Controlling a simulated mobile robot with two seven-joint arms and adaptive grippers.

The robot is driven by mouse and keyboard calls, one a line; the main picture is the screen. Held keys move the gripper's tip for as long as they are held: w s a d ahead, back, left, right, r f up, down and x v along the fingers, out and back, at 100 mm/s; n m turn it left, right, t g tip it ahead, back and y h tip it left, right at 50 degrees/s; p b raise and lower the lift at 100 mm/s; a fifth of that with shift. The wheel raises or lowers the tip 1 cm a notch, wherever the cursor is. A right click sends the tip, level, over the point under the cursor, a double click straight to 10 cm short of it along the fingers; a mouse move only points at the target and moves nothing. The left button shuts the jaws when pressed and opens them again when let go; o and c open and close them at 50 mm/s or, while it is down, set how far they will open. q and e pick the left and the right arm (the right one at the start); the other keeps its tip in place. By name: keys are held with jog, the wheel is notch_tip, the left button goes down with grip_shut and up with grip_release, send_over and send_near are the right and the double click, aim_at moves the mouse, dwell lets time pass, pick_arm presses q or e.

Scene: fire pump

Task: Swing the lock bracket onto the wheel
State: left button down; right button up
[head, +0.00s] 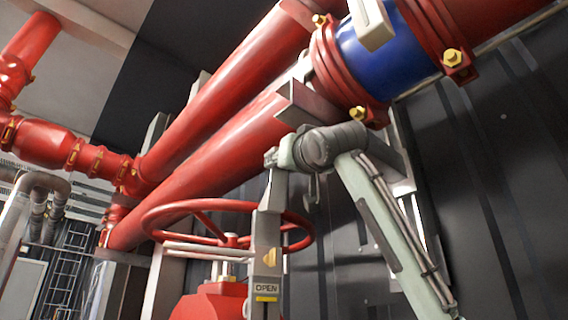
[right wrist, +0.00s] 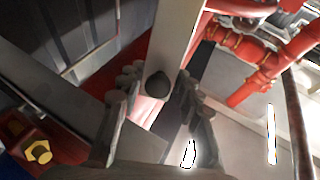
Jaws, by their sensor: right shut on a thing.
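The red wheel (head: 165,212) lies near level in the middle of the head view, above a red housing (head: 213,303). The grey lock bracket (head: 266,232), an upright bar, crosses in front of the wheel's right part; I cannot tell whether it touches the rim. A label reading OPEN (head: 266,287) is low on the same upright. My right gripper (head: 272,158) is at the bracket's top, above the rim. In the right wrist view its fingers (right wrist: 163,108) are on both sides of a pale bar (right wrist: 178,38) with a dark round knob (right wrist: 159,86). My left gripper is not in view.
Large red pipes (head: 205,185) slope up behind the wheel to a blue pipe section (head: 378,55) with yellow bolts, close above my right arm. A dark ribbed wall (head: 500,170) stands at the right. A yellow bolt (right wrist: 38,151) shows at lower left in the right wrist view.

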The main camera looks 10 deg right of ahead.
aim_at(279, 172)
jog(key=shift+d, duration=0.1)
grip_shut()
jog(key=shift+w+r+g, duration=0.25)
jog(key=shift+r+g, duration=0.2)
jog(key=shift+w+r+g, duration=0.2)
jog(key=shift+r+g, duration=0.25)
jog(key=shift+w+a+r+g+h, duration=0.2)
jog(key=shift+w+r+g, duration=0.2)
jog(key=shift+g, duration=0.05)
jog(key=shift+w+a+r+g+h, duration=0.15)
jog(key=shift+w+r+g+h, duration=0.05)
jog(key=shift+w+r+g, duration=0.2)
jog(key=shift+w+a+g, duration=0.1)
jog(key=shift+w+g, duration=0.1)
jog(key=shift+g, duration=0.15)
jog(key=o, duration=0.9)
grip_release()
jog(key=shift+o, duration=0.3)
jog(key=shift+f, duration=0.1)
jog(key=shift+s, duration=0.1)
jog(key=v, duration=1.2)
